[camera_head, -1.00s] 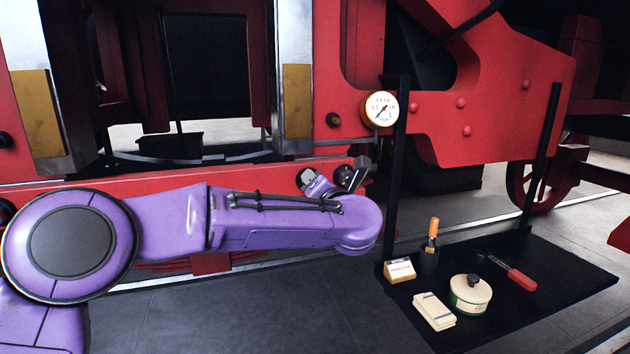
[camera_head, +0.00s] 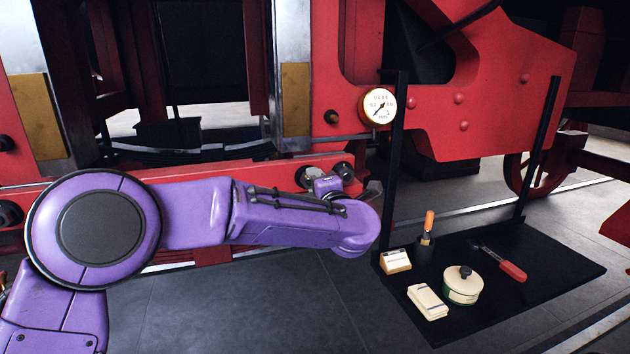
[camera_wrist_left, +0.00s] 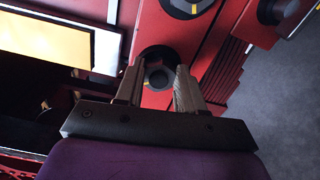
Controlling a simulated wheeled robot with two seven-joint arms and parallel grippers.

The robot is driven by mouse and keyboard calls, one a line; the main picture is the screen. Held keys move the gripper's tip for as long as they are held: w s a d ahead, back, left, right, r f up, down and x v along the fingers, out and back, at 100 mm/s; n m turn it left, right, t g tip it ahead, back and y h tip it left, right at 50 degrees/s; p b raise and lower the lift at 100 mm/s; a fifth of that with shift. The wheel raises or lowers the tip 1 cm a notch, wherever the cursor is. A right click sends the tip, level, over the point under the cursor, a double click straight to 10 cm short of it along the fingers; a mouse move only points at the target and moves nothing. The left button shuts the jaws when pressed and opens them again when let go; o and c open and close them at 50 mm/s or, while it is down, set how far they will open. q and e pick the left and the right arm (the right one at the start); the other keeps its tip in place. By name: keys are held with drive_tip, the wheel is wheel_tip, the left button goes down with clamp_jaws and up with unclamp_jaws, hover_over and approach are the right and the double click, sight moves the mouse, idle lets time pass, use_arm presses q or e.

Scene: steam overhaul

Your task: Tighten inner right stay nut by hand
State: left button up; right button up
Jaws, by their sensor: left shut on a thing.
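My left gripper (camera_wrist_left: 159,70) is shut around a dark round stay nut (camera_wrist_left: 157,77) in the left wrist view, with one finger on each side of it. The nut sits in a dark round recess or collar on the red beam (camera_wrist_left: 195,52). In the head view my purple left arm reaches in from the left, and its wrist hides most of the gripper and the held nut. Dark round fittings (camera_head: 343,172) show on the red beam just above the wrist. I cannot tell which fitting is the held one. My right gripper is not in view.
A round gauge (camera_head: 378,106) hangs by a black post (camera_head: 397,160) close right of my wrist. A black tray (camera_head: 545,262) holds a round tin (camera_head: 463,286), a cream block (camera_head: 427,302), a red-handled tool (camera_head: 511,270) and an orange-handled tool (camera_head: 428,224). Dark floor lies in front.

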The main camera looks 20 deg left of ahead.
use_arm(q)
drive_tip(key=shift+f, duration=0.2)
idle(0.3)
drive_tip(key=o, duration=1)
drive_tip(key=shift+o, duration=0.2)
drive_tip(key=shift+r, duration=0.1)
drive_tip(key=b+v, duration=0.3)
drive_tip(key=v, duration=0.7)
drive_tip(key=shift+s+d+b, duration=0.25)
drive_tip(key=shift+s+b, duration=0.05)
